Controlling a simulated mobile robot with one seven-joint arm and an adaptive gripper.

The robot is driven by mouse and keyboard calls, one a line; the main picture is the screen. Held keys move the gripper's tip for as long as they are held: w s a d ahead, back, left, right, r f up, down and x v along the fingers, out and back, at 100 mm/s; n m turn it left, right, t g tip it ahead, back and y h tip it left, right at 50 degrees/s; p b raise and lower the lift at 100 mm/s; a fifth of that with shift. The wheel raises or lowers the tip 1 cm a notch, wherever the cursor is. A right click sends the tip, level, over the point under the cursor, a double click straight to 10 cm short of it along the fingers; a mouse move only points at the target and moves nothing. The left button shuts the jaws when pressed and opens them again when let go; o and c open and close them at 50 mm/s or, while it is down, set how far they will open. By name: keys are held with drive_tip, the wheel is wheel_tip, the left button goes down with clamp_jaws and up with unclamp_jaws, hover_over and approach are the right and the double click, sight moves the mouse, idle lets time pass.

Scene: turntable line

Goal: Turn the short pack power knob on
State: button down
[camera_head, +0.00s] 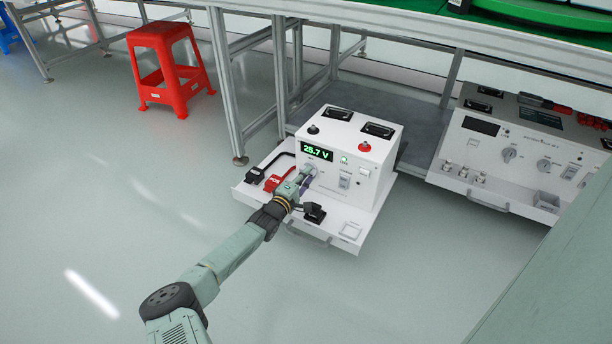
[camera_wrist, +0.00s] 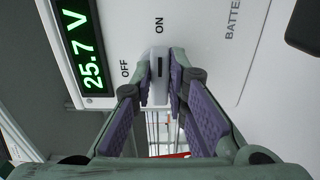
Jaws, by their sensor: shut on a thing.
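The white power pack (camera_head: 375,158) stands on a pulled-out white shelf (camera_head: 345,243), its front facing my arm. Its green display (camera_head: 317,151) is lit and reads 25.7 V, as it does in the wrist view (camera_wrist: 85,45). The light grey power knob (camera_wrist: 158,85) is upright in the wrist view, its dark mark toward the ON label (camera_wrist: 159,25). The OFF label (camera_wrist: 125,69) is to its left. My gripper (camera_wrist: 160,75) is shut on the knob, a finger on each side. In the head view my gripper (camera_head: 307,175) hides the knob.
Black and red connectors (camera_head: 272,182) lie on the shelf left of my gripper, and a black one (camera_head: 314,213) lies below it. A wider panel unit (camera_head: 515,150) stands at right. Metal frame legs and a red stool (camera_head: 170,65) are behind. The floor in front is clear.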

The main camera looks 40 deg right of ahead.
drive_tip(key=shift+w, duration=0.1)
drive_tip(key=c, duration=1.6)
unclamp_jaws()
drive_tip(key=v, duration=1.2)
